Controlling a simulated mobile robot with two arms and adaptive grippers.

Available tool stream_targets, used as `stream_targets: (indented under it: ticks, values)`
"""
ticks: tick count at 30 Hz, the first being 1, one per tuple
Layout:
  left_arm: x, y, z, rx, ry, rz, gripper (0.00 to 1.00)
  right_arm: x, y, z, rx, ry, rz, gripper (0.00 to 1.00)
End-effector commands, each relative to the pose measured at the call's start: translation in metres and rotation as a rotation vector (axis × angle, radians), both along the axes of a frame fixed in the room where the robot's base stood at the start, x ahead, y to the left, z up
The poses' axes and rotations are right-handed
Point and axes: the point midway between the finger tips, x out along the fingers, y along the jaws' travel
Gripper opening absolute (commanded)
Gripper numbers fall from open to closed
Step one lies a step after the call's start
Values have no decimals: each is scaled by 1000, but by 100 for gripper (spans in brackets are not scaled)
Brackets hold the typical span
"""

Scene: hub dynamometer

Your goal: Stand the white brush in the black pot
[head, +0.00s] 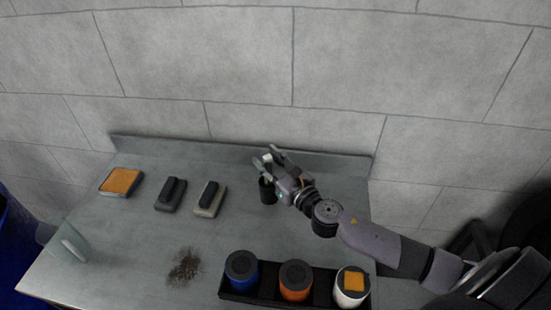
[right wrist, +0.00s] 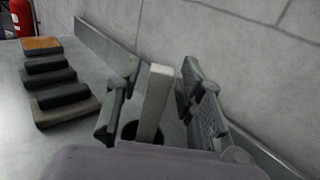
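The white brush (right wrist: 156,95) shows as a pale, roughly upright bar between the fingers in the right wrist view. A small white piece of it (head: 267,157) shows in the head view. The black pot (head: 267,193) stands on the table below my right gripper; its dark round mouth (right wrist: 130,130) shows at the brush's lower part. The brush appears to be standing in the pot; its lower end is hidden. My right gripper (head: 268,160) is open around the brush, with a gap on both sides. My left gripper is not in view.
Two dark-topped blocks (head: 170,194) (head: 209,198) and an orange-topped pad (head: 121,181) lie to the left. A black rack (head: 268,297) with three lidded canisters is at the front. Dark debris (head: 185,267) lies mid-table. A raised rear lip (head: 200,149) backs the table.

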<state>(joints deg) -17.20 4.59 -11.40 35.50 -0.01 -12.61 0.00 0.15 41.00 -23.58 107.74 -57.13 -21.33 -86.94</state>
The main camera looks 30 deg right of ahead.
Motion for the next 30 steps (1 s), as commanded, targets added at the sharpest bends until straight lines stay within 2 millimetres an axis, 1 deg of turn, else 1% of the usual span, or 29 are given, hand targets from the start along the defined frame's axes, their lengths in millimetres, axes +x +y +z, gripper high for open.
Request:
stream_targets:
  ticks: [8,9,11,14,17,30]
  values:
    - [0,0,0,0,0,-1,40,0,0,0,0,0,0,40]
    - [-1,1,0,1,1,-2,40,0,0,0,0,0,0,40]
    - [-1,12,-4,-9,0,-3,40,-2,0,-1,0,1,0,40]
    - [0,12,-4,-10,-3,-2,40,-8,-1,-2,1,3,0,40]
    - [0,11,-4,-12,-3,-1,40,-21,-3,-3,1,4,0,40]
    - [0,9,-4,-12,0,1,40,-94,-16,-6,3,6,-1,40]
